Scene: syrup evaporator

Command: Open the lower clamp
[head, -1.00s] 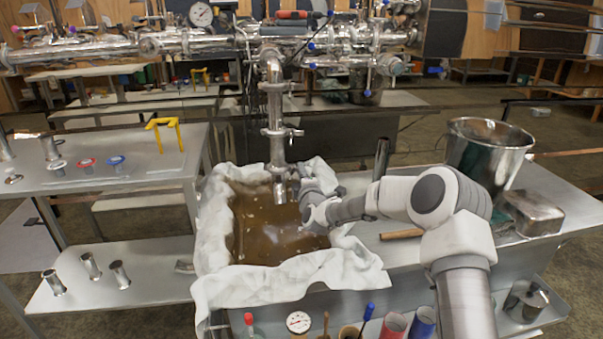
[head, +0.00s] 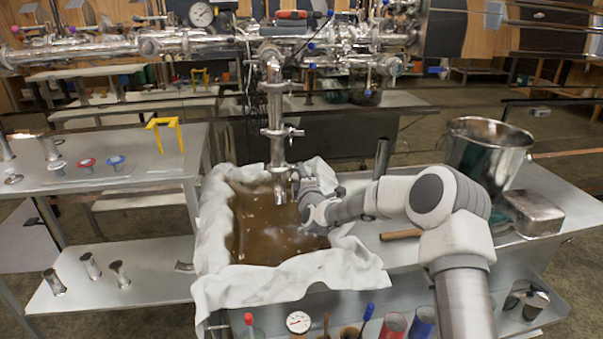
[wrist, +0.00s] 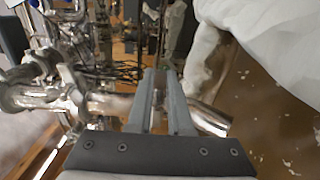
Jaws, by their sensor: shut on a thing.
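A shiny metal pipe (head: 276,105) hangs down over the cloth-lined pan of brown syrup. The lower clamp (head: 278,168) sits near its bottom end, above a short end tube (head: 280,190). In the wrist view the pipe lies sideways, with a clamp (wrist: 72,92) left of my fingers and the end tube (wrist: 208,119) sticking out to their right. My gripper (head: 300,188) reaches in from the right at the end tube, and in the wrist view (wrist: 160,98) its fingers are across the tube, shut on it. The fingers hide part of the tube; the clamp's fastening is unclear.
The pan (head: 240,215) of syrup with white cloth over its rim lies below. An upper clamp (head: 282,132) is on the pipe above. A steel bucket (head: 485,150) stands at right. The left table (head: 110,172) holds caps and a yellow stand.

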